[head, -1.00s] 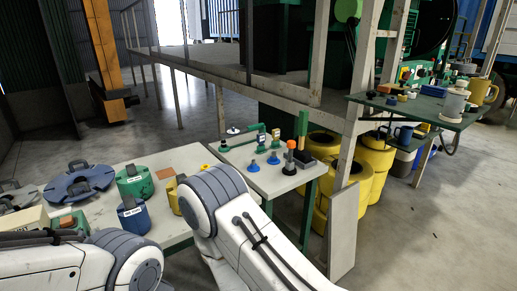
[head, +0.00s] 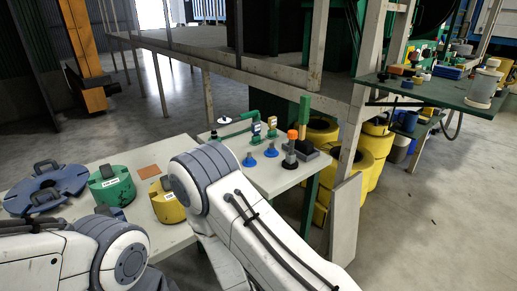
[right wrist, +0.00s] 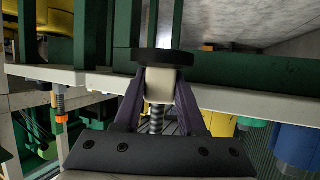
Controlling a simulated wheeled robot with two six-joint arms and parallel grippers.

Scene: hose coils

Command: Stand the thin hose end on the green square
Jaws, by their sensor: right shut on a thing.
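My right gripper (right wrist: 158,100) is shut on a pale block-like piece (right wrist: 160,84) with a wide black disc (right wrist: 165,62) at its far end. A grey ribbed length (right wrist: 156,120) shows between the fingers; I cannot tell whether the held piece is the thin hose end. It is held above the floor and near a table edge in the right wrist view. In the head view both my grippers are out of sight, and the left is in no frame. I cannot make out a green square; an orange-brown square (head: 148,171) lies on the white table (head: 187,236).
A green drum (head: 112,187) and a yellow drum (head: 166,203) stand on the white table beside a blue handled disc (head: 46,189). A small side table (head: 287,181) holds blue cones (head: 250,160) and an orange-topped post (head: 291,147). A frame post and yellow drums stand right of it.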

